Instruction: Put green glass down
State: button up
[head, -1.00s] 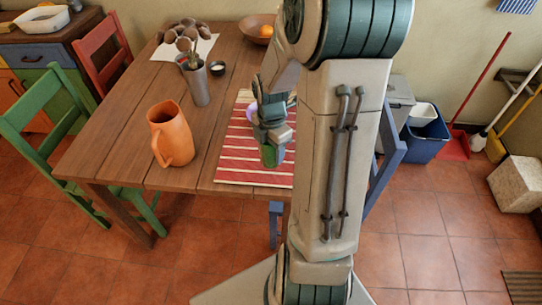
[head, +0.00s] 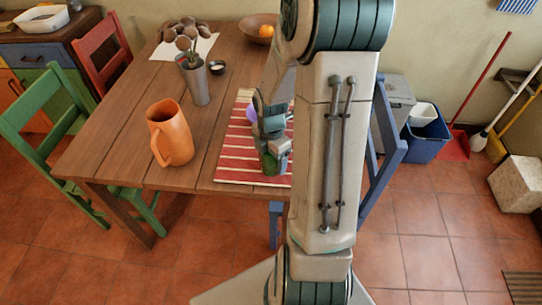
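The green glass (head: 269,163) shows partly below my gripper (head: 273,147), over the front of the red-and-white striped mat (head: 229,162) on the wooden table. My gripper's fingers are at the glass and seem shut on it, though my arm hides part of the grip. The glass looks upright and low over the mat. I cannot tell whether its base touches the mat.
An orange jug (head: 172,135) stands left of the mat. A purple thing (head: 251,113) shows behind my gripper. A blue chair (head: 388,150) stands right.

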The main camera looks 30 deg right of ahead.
notch_tip(320, 180, up, 11)
jog(key=p, duration=0.2)
jog(key=s+a+r+m+t, duration=0.1)
jog(key=s+a+r+m, duration=0.3)
jog(key=m, duration=0.6)
jog(key=s+a+r+m+t, duration=0.1)
jog(key=s+a+r+m, duration=0.3)
jog(key=s+a+m, duration=0.3)
jog(key=m, duration=0.3)
jog(key=shift+s+a+r+t, duration=0.2)
jog(key=shift+a+r+t, duration=0.1)
jog(key=shift+a+t, duration=0.1)
